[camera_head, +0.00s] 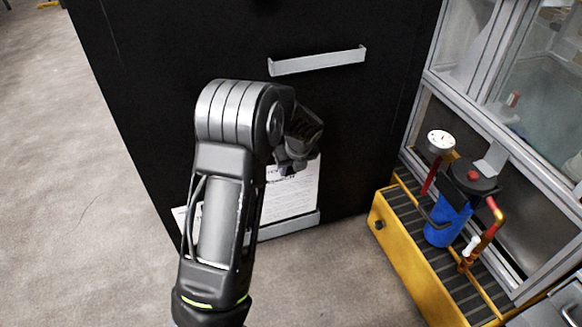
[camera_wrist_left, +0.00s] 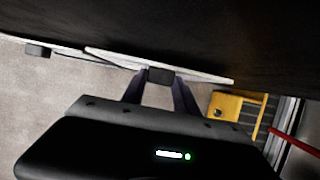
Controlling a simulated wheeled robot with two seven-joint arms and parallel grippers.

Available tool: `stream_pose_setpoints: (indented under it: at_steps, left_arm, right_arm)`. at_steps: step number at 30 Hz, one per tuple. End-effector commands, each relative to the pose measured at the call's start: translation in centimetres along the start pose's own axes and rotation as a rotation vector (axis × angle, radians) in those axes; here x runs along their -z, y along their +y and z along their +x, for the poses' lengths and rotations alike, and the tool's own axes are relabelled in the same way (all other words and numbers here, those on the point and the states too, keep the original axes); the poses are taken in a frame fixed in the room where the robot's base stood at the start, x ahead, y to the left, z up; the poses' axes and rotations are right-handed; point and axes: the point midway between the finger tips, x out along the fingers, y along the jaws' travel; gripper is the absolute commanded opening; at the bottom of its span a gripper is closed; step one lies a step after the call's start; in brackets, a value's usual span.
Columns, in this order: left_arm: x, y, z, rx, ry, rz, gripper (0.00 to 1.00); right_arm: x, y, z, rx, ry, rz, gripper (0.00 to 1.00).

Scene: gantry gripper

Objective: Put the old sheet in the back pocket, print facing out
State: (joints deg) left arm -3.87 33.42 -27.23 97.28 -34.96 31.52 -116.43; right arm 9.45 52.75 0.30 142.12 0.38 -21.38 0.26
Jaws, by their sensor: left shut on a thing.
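A white printed sheet (camera_head: 292,195) stands against the black panel, print facing out, its lower edge at a grey lower pocket (camera_head: 290,226). My left gripper (camera_head: 293,165) is at the sheet's top edge, shut on it. In the left wrist view the sheet (camera_wrist_left: 110,56) shows nearly edge-on, with a dark block between my left gripper's fingertips (camera_wrist_left: 160,76). Whether the sheet is inside the lower pocket or in front of it, I cannot tell. A grey upper pocket (camera_head: 318,61) on the panel looks empty. My arm hides the sheet's left part. My right gripper is not in view.
Another pale edge (camera_head: 180,216) shows left of my arm, mostly hidden. A yellow tray (camera_head: 385,228) with a blue filter (camera_head: 450,220), gauge (camera_head: 440,142) and red pipes stands at right, beside a glazed metal frame.

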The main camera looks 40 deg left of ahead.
Motion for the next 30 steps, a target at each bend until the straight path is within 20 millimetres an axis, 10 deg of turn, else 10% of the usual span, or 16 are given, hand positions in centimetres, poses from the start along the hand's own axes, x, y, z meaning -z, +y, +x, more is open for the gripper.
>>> stream_pose_setpoints:
  at_steps: [30]
  left_arm:
    - [-0.03,0.01,-0.01,0.0,-0.001,0.0,0.0]
  right_arm:
    - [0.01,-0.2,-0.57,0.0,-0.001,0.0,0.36]
